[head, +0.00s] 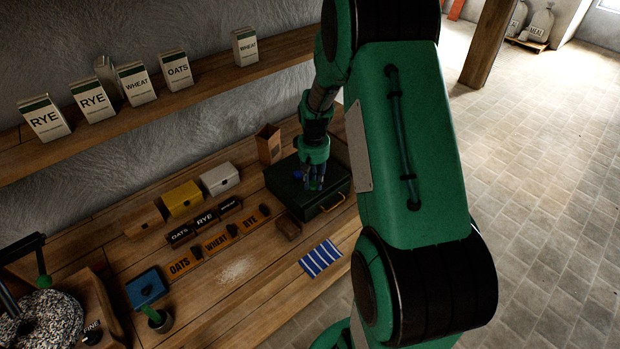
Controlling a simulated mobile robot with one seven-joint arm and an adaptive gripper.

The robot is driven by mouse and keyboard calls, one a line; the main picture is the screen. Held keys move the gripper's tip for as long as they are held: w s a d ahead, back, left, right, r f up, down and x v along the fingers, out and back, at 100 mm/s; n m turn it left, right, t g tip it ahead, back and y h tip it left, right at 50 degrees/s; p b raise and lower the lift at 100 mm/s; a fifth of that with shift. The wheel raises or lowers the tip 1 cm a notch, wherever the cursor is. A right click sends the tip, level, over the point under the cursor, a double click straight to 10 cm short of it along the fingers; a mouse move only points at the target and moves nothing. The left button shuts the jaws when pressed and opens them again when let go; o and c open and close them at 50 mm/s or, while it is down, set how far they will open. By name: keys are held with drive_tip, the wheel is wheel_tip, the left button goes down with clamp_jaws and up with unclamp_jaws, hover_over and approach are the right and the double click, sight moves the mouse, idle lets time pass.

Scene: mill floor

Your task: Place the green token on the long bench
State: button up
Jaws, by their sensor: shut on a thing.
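My gripper (314,183) points down over the dark green case at the right end of the long bench (215,305). It is shut on a small green thing at its fingertips, which looks like the green token (317,185). The fingers hide most of it, and I cannot tell whether it touches the case lid. The long bench is a wooden worktop running along the wall below the shelf.
The dark green case (290,188) has a yellow handle; a small blue thing (298,175) shows on its lid. Labelled blocks (205,218), bins (182,198), a striped cloth (321,259) and a blue-lidded item (146,288) stand on the bench. Bare wood lies at the front.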

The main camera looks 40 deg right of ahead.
drive_tip(key=w+d, duration=0.2)
drive_tip(key=w, duration=0.1)
drive_tip(key=w+d, duration=0.1)
drive_tip(key=w, duration=0.1)
drive_tip(key=shift+f, duration=0.3)
drive_tip(key=shift+a, duration=0.1)
drive_tip(key=shift+f, duration=1.75)
drive_tip(key=shift+f+b, duration=0.15)
drive_tip(key=shift+b, duration=0.2)
drive_tip(key=o, duration=0.8)
